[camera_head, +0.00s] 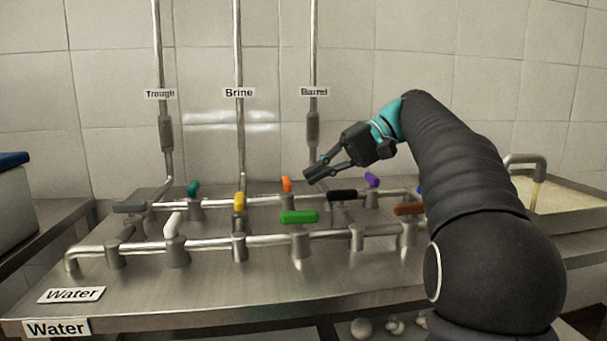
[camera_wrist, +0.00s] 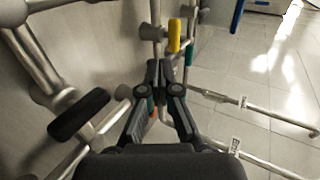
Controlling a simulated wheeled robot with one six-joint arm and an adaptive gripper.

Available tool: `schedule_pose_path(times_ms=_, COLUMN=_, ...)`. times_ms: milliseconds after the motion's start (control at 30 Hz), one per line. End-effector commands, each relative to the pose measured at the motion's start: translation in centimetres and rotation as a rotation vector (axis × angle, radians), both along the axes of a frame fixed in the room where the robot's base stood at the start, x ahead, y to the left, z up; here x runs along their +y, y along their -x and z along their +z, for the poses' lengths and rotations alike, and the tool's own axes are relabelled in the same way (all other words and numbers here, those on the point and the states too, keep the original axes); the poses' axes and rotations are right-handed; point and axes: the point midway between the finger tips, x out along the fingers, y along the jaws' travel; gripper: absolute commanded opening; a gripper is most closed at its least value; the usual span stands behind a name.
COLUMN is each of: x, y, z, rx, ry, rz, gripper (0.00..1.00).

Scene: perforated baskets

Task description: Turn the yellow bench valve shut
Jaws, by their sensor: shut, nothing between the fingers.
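The yellow valve handle (camera_head: 239,201) sits on the bench pipework, below the riser labelled Brine. In the head view it looks short and points roughly front to back. It also shows in the wrist view (camera_wrist: 174,35), beyond my fingertips. My gripper (camera_head: 312,174) hangs above the pipework to the right of the yellow handle, near the orange handle (camera_head: 286,184). Its fingers are together with nothing between them, as the wrist view (camera_wrist: 160,70) also shows. A clear gap separates them from the yellow handle.
Other handles crowd the bench: green (camera_head: 299,217), black (camera_head: 343,195), purple (camera_head: 372,180), brown (camera_head: 408,209), white (camera_head: 173,224), teal (camera_head: 193,188) and dark grey (camera_head: 130,207). Upright pipes stand along the tiled wall. A basin (camera_head: 570,203) is at right. The bench front (camera_head: 210,298) is mostly bare.

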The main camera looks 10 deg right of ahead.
Motion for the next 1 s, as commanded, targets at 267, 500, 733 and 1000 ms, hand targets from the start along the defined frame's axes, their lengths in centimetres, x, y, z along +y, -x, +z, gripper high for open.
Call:
schedule_pose_path(times_ms=267, x=4.7, y=-0.1, z=-2.8, rx=0.001, ry=0.000, rz=0.004, gripper=0.00)
schedule_pose_path(times_ms=500, x=8.5, y=-0.2, z=-4.0, rx=0.000, ry=0.000, rz=0.006, gripper=0.00)
schedule_pose_path(times_ms=733, x=10.7, y=-0.3, z=-4.0, rx=0.001, ry=0.000, rz=0.004, gripper=0.00)
schedule_pose_path(times_ms=1000, x=11.0, y=-0.4, z=-4.0, rx=0.001, ry=0.000, rz=0.003, gripper=0.00)
